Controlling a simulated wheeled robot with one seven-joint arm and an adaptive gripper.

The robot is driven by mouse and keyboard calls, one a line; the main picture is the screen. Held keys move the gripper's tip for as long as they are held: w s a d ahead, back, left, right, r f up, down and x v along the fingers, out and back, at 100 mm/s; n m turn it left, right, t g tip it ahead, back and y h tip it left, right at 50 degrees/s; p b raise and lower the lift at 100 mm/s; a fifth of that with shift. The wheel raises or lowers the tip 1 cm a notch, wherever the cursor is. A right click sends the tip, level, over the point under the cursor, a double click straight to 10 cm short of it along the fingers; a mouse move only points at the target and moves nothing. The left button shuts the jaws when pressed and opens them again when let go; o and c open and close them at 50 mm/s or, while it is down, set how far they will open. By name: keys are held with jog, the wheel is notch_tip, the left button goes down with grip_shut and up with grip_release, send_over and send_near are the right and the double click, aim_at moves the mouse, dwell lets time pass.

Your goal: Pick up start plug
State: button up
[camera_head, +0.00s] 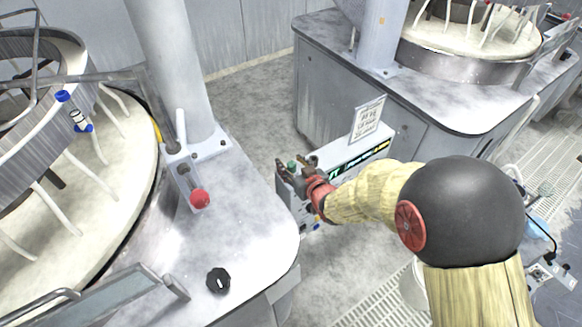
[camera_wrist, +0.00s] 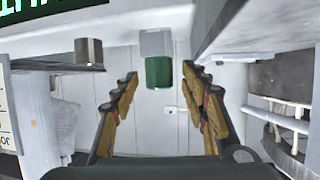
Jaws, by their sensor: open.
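A short green cylinder with a grey block at its upper end, which may be the start plug, shows in the wrist view (camera_wrist: 158,72). It lies ahead between my open fingers and appears untouched. In the head view a small green piece (camera_head: 292,164) shows near my fingertips, partly hidden by them. My gripper (camera_head: 284,170) is at the left end of the grey box. In the wrist view my gripper (camera_wrist: 160,92) has its two brown-padded fingers spread, with nothing held.
The grey box (camera_head: 355,160) with a green and black label stands between two polishing machines. A paper sign (camera_head: 367,118) is on it. The left machine's counter (camera_head: 235,235) is close, with a red knob (camera_head: 200,198) and black knob (camera_head: 218,280). Open floor (camera_head: 245,105) lies behind.

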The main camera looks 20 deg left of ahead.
aim_at(290, 162)
jog(key=x, duration=0.4)
jog(key=shift+w+f+b, duration=0.1)
jog(key=shift+b, duration=0.2)
jog(key=shift+c, duration=0.5)
grip_shut()
